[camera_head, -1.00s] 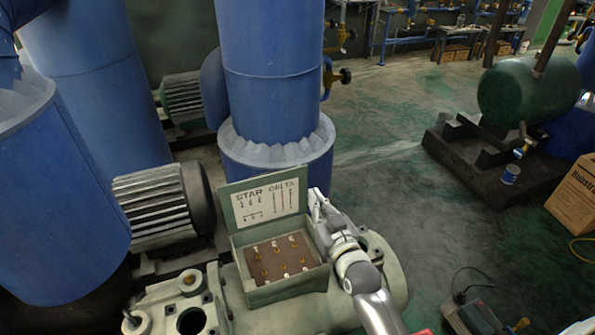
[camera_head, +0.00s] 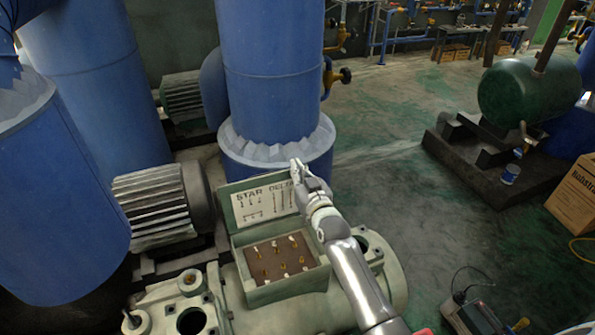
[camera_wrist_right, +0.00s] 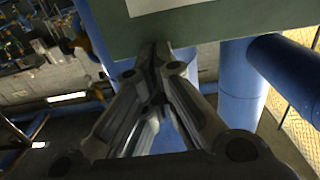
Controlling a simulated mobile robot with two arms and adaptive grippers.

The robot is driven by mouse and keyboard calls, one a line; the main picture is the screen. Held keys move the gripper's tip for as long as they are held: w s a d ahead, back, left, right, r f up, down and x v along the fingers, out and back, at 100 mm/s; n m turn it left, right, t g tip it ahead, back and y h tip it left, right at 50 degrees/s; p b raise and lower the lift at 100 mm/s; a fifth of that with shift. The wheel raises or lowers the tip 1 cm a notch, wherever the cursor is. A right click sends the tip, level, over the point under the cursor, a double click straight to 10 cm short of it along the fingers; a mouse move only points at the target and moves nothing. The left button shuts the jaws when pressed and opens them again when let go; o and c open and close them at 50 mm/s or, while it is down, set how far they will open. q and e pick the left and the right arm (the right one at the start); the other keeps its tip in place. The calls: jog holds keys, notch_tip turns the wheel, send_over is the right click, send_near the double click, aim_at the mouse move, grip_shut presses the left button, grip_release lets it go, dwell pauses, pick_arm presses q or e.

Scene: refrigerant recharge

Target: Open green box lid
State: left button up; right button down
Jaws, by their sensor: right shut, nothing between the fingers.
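The green box (camera_head: 290,289) sits on the pale green machine casing. Its lid (camera_head: 228,212) stands upright at the back, with a white label reading STAR DELTA on its inner face. Inside the box are several brass terminals on a brown board (camera_head: 281,262). My right gripper (camera_head: 294,166) is shut and empty at the lid's upper right corner, covering part of the label. In the right wrist view the closed fingertips (camera_wrist_right: 157,52) are at the lid's edge (camera_wrist_right: 220,28); I cannot tell whether they touch it. My left gripper is not in view.
A large blue column (camera_head: 270,80) stands right behind the lid. A finned grey motor (camera_head: 155,203) is to the left. A green tank (camera_head: 530,90) and cardboard box (camera_head: 575,195) are far right. The floor between is mostly clear.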

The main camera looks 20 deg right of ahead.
jog(key=w+g+p, duration=0.1)
jog(key=w+p, duration=0.1)
jog(key=w+g+p, duration=0.1)
jog(key=w+p, duration=0.1)
jog(key=shift+w+a+g, duration=0.1)
jog(key=shift+w+g, duration=0.2)
dwell(0.5)
